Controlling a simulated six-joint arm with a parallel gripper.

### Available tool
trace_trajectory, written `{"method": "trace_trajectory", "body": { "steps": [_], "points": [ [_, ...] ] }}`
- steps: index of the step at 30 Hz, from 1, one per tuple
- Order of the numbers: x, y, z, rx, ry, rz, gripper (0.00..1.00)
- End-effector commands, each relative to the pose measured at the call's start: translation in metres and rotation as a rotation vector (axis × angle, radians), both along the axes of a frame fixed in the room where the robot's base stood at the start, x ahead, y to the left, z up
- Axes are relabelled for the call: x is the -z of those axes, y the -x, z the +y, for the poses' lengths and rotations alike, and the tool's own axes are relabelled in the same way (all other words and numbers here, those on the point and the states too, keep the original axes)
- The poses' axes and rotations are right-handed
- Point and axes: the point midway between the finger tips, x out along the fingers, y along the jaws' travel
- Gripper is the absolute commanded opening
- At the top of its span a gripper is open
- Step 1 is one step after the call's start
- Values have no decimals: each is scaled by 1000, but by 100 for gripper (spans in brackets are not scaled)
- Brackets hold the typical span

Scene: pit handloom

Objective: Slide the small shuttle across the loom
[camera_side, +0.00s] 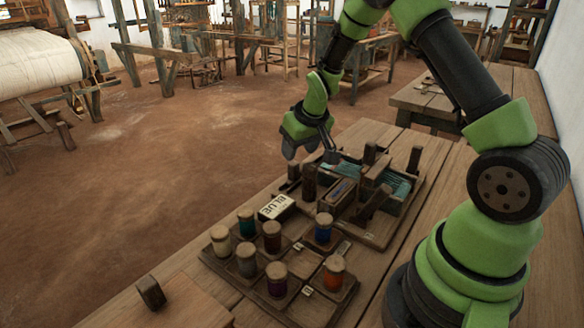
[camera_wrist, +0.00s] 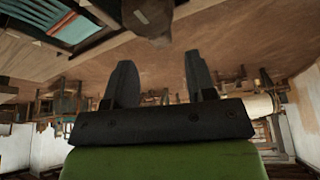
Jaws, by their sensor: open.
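The small loom (camera_side: 402,185) lies on the wooden table, with teal threads stretched in a wooden frame with several upright posts. A small wooden piece with a bluish-purple inset, which looks like the shuttle (camera_side: 341,191), lies at the loom's near-left side. My gripper (camera_side: 311,155) is open and empty, above the loom's far-left edge and apart from the shuttle. In the wrist view its two dark fingers (camera_wrist: 161,80) stand apart with nothing between them. The loom's teal threads (camera_wrist: 68,28) show there at the upper left. I cannot pick out the shuttle in that view.
A block marked BLUE (camera_side: 277,207) lies left of the loom. Several thread spools (camera_side: 272,237) stand on a board in front. A small wooden block (camera_side: 151,292) is at the near left. Clay floor lies beyond the table's left edge.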

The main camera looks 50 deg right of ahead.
Motion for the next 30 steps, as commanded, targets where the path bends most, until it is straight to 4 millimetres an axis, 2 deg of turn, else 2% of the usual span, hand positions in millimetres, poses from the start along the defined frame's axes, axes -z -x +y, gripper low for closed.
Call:
{"method": "trace_trajectory", "body": {
  "steps": [6,12,17,25,30],
  "points": [
    [38,-14,-4,0,-1,4,51],
    [62,-24,-7,-1,1,2,51],
    [69,-27,-9,0,0,2,51],
    [70,-27,-9,0,1,0,51],
    [70,-27,-9,0,1,1,12]
  ]
}}
